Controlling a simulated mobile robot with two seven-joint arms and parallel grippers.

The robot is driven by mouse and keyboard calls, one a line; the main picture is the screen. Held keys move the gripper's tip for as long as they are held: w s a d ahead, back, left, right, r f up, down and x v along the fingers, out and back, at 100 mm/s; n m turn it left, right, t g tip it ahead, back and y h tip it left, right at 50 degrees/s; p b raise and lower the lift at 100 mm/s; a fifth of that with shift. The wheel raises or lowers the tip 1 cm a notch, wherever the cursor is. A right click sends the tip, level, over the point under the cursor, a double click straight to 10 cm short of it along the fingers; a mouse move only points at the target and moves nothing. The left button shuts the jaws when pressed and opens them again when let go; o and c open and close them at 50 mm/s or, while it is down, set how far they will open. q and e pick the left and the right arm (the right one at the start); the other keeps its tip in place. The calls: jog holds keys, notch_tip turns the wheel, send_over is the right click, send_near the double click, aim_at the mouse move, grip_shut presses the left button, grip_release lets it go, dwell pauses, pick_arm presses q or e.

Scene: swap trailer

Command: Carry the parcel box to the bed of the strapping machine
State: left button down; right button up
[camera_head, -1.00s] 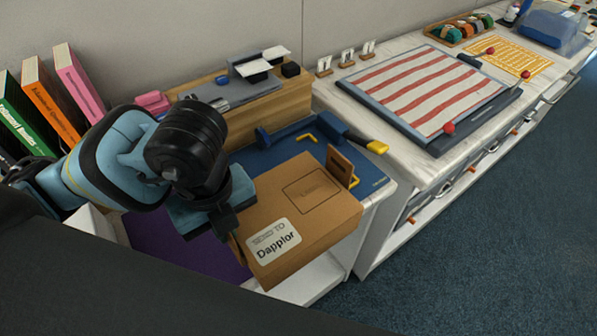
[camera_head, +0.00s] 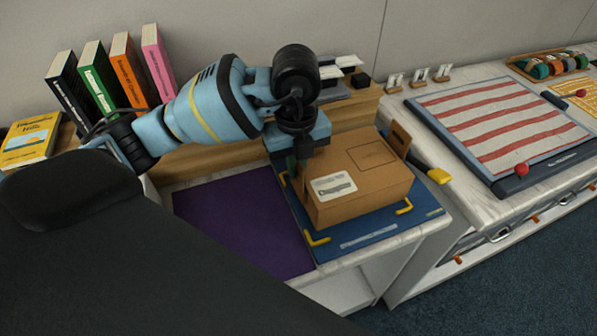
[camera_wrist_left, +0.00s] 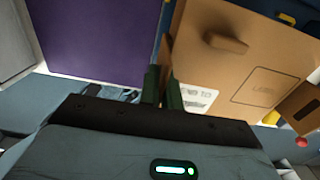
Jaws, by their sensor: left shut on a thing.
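The brown parcel box (camera_head: 375,193) with a white address label is over the blue bed (camera_head: 372,237), between its yellow corner brackets. It looks close to the bed surface; I cannot tell whether it rests fully on it. My left gripper (camera_head: 294,166) is shut on the box's left edge. In the left wrist view its two dark green fingers (camera_wrist_left: 162,88) pinch the box wall, and the box (camera_wrist_left: 235,62) extends to the right with a slot in its side. The box hides the middle of the bed. My right gripper is out of view.
A purple mat (camera_head: 240,225) lies left of the bed. Books (camera_head: 130,70) stand behind on the left. A yellow-tipped handle (camera_head: 438,176) is right of the box. A red-striped board (camera_head: 510,125) lies on the counter to the right.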

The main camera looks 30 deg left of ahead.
pick_arm(q)
jog(key=shift+w, duration=0.3)
jog(key=shift+w+a+f, duration=0.1)
jog(key=shift+w+f, duration=0.1)
jog(key=shift+f, duration=1.6)
jog(key=c, duration=2.1)
grip_release()
jog(key=shift+f, duration=0.15)
jog(key=o, duration=0.5)
jog(key=shift+s, duration=0.1)
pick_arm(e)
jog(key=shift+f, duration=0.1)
